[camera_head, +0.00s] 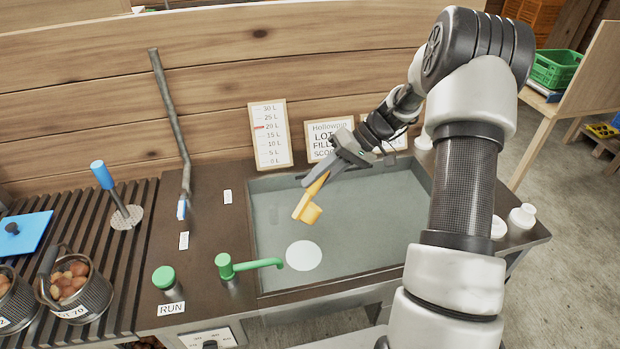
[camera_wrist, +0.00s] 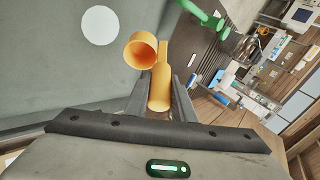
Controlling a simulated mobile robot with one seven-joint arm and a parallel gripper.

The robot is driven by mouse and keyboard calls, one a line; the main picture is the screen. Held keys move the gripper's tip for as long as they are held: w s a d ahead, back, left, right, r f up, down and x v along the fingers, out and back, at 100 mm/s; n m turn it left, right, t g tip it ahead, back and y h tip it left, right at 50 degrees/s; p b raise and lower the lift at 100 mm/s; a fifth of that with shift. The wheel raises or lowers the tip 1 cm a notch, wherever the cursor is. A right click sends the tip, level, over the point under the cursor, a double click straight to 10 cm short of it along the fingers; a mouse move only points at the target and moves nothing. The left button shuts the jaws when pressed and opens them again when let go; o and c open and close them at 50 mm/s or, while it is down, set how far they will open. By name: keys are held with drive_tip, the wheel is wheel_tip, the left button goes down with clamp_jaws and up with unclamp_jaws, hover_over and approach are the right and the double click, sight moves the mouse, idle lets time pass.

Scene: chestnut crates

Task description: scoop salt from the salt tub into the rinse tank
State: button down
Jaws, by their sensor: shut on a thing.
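My gripper (camera_head: 318,178) is shut on the handle of a yellow scoop (camera_head: 308,212), above the rinse tank (camera_head: 372,228), a wide grey basin set in the dark counter. The scoop hangs tilted, cup end lowest. In the wrist view the scoop (camera_wrist: 141,52) lies between the two fingers (camera_wrist: 160,88); its round cup faces the camera and I see no salt inside. A white disc (camera_head: 303,255) shows in the tank. White lidded containers (camera_head: 523,215) stand at the tank's right end, partly behind my arm; I cannot tell which is the salt tub.
A green tap (camera_head: 250,265) reaches over the tank's front left. A green button (camera_head: 164,277) stands left of it. A level card (camera_head: 270,135) and signs stand behind the tank. Baskets of chestnuts (camera_head: 80,290) and a blue-handled tool (camera_head: 115,192) are on the slatted left side.

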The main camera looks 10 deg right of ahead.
sight(300, 206)
drive_tip(key=s+a+t+h+b, duration=0.1)
drive_tip(key=h, duration=0.1)
drive_tip(key=a+n+t+h+b, duration=0.1)
drive_tip(key=a+h, duration=0.1)
drive_tip(key=s+a+h+b, duration=0.1)
drive_tip(key=b, duration=0.1)
drive_tip(key=shift+s+a+f+n+t+h, duration=0.2)
drive_tip(key=shift+s+a+n+t+h, duration=0.1)
drive_tip(key=shift+s+a+t+h, duration=0.2)
drive_tip(key=shift+a+t+h, duration=0.15)
drive_tip(key=shift+t+h, duration=0.05)
drive_tip(key=shift+s+a+r+h+p, duration=0.1)
drive_tip(key=shift+h+p, duration=0.2)
drive_tip(key=shift+p, duration=0.1)
drive_tip(key=shift+a, duration=0.1)
